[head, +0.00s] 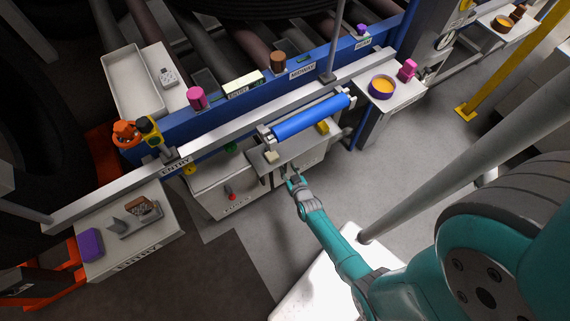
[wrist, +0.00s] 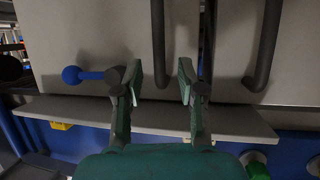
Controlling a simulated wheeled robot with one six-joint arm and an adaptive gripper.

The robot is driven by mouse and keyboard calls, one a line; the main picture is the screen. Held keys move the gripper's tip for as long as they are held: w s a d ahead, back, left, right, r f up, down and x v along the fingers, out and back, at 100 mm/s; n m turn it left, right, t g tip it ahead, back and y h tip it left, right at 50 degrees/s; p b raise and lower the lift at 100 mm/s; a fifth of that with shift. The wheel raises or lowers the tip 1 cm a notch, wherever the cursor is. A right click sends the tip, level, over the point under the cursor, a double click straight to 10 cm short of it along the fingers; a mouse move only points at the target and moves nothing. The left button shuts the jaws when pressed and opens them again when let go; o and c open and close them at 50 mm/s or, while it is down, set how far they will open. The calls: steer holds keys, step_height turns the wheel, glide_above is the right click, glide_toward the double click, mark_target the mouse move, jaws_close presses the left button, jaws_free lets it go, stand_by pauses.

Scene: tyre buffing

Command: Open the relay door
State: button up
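Two pale grey door panels with dark bar handles fill the upper wrist view: a left one (wrist: 90,35) and a right one (wrist: 285,75). Which is the relay door cannot be told; no label on them is readable. My gripper (wrist: 160,82) is open, and the left panel's handle (wrist: 158,45) shows between its fingertips. A gap shows on each side of the bar; contact is not visible. The right panel's handle (wrist: 265,45) is outside the fingers.
A blue knob on a stem (wrist: 75,75) sticks out left of my fingers. A grey ledge (wrist: 230,122) runs across below them. A blue roller (head: 310,117) lies above the cabinet in the head view. A side shelf (head: 400,92) stands right; the floor (head: 400,165) there is clear.

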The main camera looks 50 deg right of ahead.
mark_target(286, 165)
steer(key=shift+x, duration=1.9)
jaws_close()
